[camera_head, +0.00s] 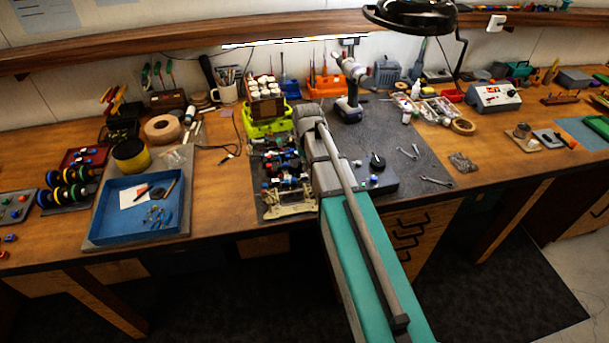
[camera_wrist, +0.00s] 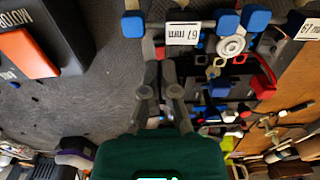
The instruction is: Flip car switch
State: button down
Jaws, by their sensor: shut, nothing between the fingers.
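The RC car chassis (camera_head: 283,172) sits on the dark mat left of my arm, with blue, red and black parts and a pale bumper. In the wrist view its parts (camera_wrist: 222,92) fill the right of centre, with a white 67 mm label, blue blocks and a red piece. My gripper (camera_wrist: 160,62) is shut and empty, its fingertips close together beside the chassis. Contact cannot be told. A dark box marked MOTOR (camera_wrist: 62,30) with an orange block (camera_wrist: 28,53) is at upper left. I cannot tell which part is the car switch. My arm hides part of the head view.
A blue tray (camera_head: 107,222) lies to the left.

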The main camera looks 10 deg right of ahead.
jog(key=shift+f+b, duration=1.1)
dwell(1.0)
jog(key=shift+r, duration=0.2)
jog(key=shift+r+p, duration=3.35)
jog(key=shift+p, duration=0.2)
